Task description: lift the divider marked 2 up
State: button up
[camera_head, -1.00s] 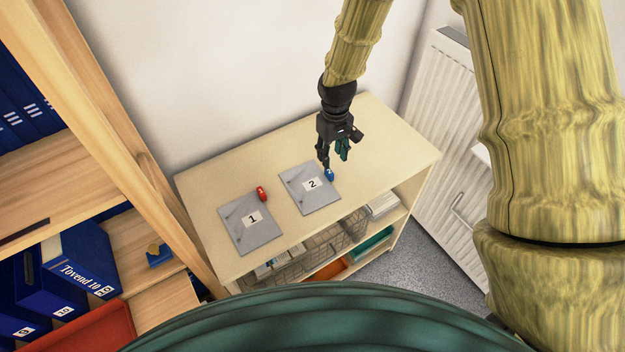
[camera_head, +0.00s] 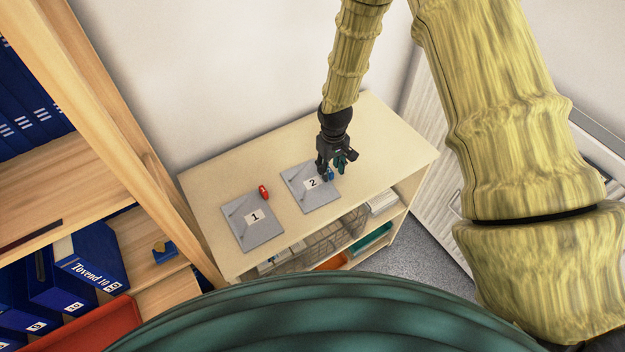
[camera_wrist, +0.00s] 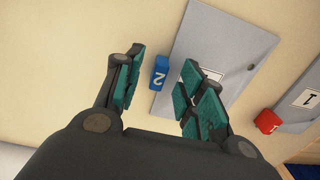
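The grey divider marked 2 (camera_head: 318,199) lies flat on the cabinet top, with a blue tab marked 2 at its edge. In the wrist view the divider (camera_wrist: 220,45) shows beyond my fingers, and its blue tab (camera_wrist: 160,73) sits between the two fingertips with a gap on each side. My gripper (camera_head: 329,170) is low over the tab side of the divider. In the wrist view my gripper (camera_wrist: 158,80) is open, its green-padded fingers apart. One finger hides part of the divider's number label.
A second grey divider marked 1 (camera_head: 253,222) with a red tab (camera_head: 263,191) lies to the left on the cabinet top (camera_head: 385,160). The cabinet top right of my gripper is clear.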

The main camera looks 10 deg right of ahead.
jog(key=shift+f, duration=0.65)
grip_shut()
jog(key=shift+r, duration=0.2)
jog(key=shift+r+b, duration=0.75)
jog(key=shift+r, duration=0.15)
jog(key=s+a+r+b, duration=0.1)
jog(key=s+a+b, duration=0.1)
jog(key=s+a, duration=0.1)
jog(key=s+a+r+b, duration=0.1)
jog(key=s+a+b, duration=0.1)
jog(key=s, duration=0.3)
jog(key=s+a+r+b, duration=0.1)
jog(key=s+a+b, duration=0.1)
jog(key=s+a, duration=0.2)
jog(key=shift+s+a, duration=0.15)
jog(key=shift+s, duration=0.35)
jog(key=shift+r, duration=0.15)
